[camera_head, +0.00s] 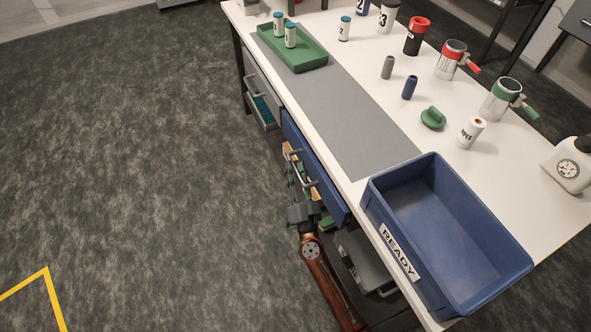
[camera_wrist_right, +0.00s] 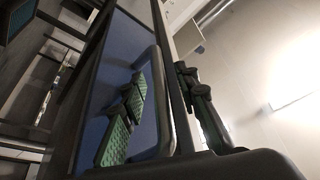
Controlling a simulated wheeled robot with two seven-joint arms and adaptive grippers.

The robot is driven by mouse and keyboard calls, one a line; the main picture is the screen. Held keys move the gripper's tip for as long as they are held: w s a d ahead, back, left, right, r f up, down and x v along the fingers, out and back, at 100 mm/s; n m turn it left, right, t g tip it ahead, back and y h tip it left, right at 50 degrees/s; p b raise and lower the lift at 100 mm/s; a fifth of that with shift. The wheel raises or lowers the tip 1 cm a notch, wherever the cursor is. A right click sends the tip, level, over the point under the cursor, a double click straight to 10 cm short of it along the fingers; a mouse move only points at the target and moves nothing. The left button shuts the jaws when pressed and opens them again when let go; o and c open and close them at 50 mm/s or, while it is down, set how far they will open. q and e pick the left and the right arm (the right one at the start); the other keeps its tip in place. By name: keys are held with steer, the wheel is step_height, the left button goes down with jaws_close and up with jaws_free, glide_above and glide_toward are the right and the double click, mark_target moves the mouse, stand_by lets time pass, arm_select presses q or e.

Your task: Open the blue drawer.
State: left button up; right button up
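The blue drawer (camera_head: 316,165) is in the front of the bench, under the white top, and its front looks flush with the bench. Its grey bar handle (camera_wrist_right: 164,100) shows large in the right wrist view, against the blue face. My right gripper (camera_head: 300,180) is at the handle, with its arm coming up from below. In the wrist view its green-padded fingers (camera_wrist_right: 165,105) stand apart on either side of the handle bar, one between bar and drawer face. They look open around it; firm contact cannot be seen. My left gripper is not in view.
A blue READY bin (camera_head: 450,240) sits on the bench's near right corner, above my arm. A green tray (camera_head: 297,60) with white vials is at the far end. A grey drawer (camera_head: 262,85) is left of the blue one. The floor left of the bench is clear.

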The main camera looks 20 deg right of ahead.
steer(key=shift+c, duration=0.6)
jaws_close()
